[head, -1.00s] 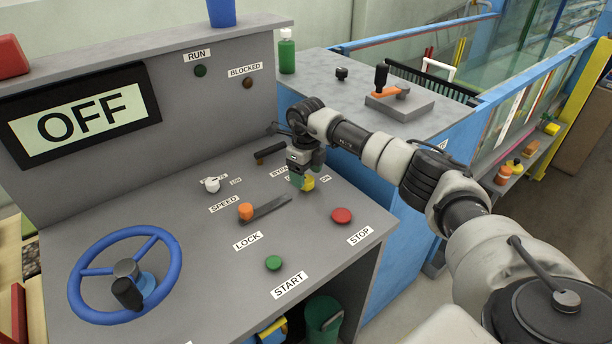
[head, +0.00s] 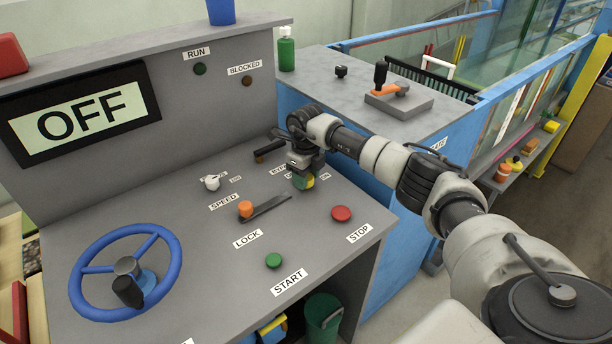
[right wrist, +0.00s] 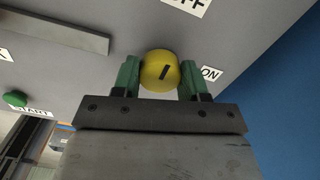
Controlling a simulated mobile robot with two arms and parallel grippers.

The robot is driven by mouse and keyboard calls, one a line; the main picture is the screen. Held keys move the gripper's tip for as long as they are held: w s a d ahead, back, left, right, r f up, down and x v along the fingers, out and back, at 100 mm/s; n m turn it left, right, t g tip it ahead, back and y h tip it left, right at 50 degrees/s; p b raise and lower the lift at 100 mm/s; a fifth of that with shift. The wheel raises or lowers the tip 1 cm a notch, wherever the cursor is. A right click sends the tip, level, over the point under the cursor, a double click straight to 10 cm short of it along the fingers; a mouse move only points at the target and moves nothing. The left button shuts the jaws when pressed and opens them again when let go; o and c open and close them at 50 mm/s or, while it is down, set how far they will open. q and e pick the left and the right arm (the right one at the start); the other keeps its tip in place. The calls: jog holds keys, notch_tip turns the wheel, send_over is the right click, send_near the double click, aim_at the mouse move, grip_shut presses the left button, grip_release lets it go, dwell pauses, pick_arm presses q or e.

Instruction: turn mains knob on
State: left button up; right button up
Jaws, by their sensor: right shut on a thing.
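The yellow mains knob (right wrist: 160,72) is between the green fingers of my right gripper (right wrist: 160,78) in the right wrist view. The gripper is shut on it, a finger on either side. A short black mark on the knob's face slants up to the right, roughly toward the partly cut-off OFF label (right wrist: 188,4). The ON label (right wrist: 211,74) is right of the knob. In the head view the knob (head: 311,182) is partly hidden by my right gripper (head: 303,181). The display (head: 82,112) reads OFF. My left gripper is not in view.
The sloping grey console (head: 190,240) also carries a red STOP button (head: 342,213), a green START button (head: 273,261), an orange-knobbed LOCK lever (head: 246,208), a white SPEED knob (head: 211,183) and a blue handwheel (head: 90,305). A dark-handled lever (head: 268,150) is close behind the gripper.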

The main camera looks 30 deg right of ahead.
jog(key=m+p, duration=0.1)
jog(key=m, duration=0.4)
jog(key=shift+r, duration=0.15)
jog(key=m+p, duration=0.1)
jog(key=m, duration=0.2)
jog(key=shift+m, duration=0.3)
jog(key=m+p, duration=0.2)
jog(key=m, duration=0.2)
jog(key=shift+m, duration=0.3)
jog(key=m+p, duration=0.2)
jog(key=m, duration=0.2)
jog(key=shift+m, duration=0.3)
jog(key=o, duration=0.9)
jog(key=shift+o, duration=0.2)
